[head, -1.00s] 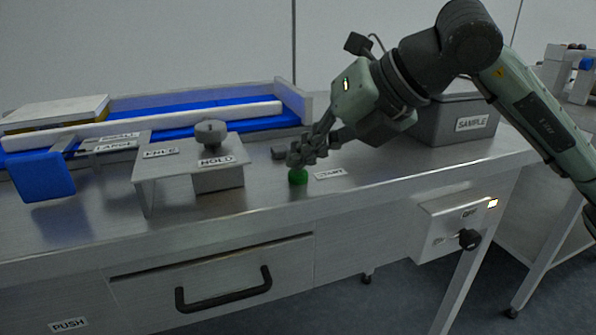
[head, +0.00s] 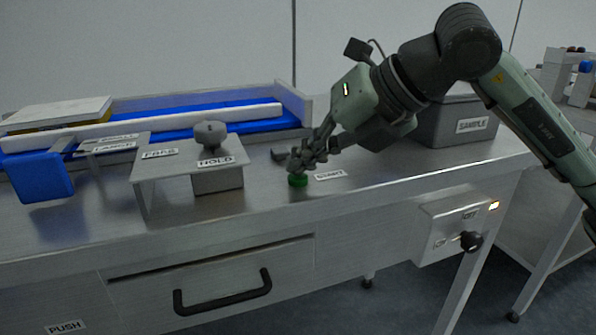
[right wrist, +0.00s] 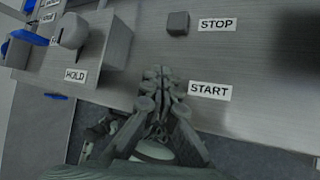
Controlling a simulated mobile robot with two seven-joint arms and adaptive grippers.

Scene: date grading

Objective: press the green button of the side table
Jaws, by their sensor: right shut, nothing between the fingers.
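The green button (head: 298,181) is on the side table's steel top (head: 265,190), left of the START label (head: 330,175). My right gripper (head: 298,165) is shut and empty, pointing down, with its fingertips right over the button and seemingly touching its top. Only the front and lower part of the button shows below the fingers. In the right wrist view the shut fingers (right wrist: 158,78) lie left of the START label (right wrist: 210,91) and hide the button. I cannot tell how deep the button is pressed. My left gripper is not in view.
A grey block (right wrist: 178,23) sits beside the STOP label (right wrist: 215,24). A small stand (head: 180,168) with a grey knob (head: 210,134) is to the left. A SAMPLE box (head: 455,125) stands at the right. A switch box (head: 455,225) is on the table's front.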

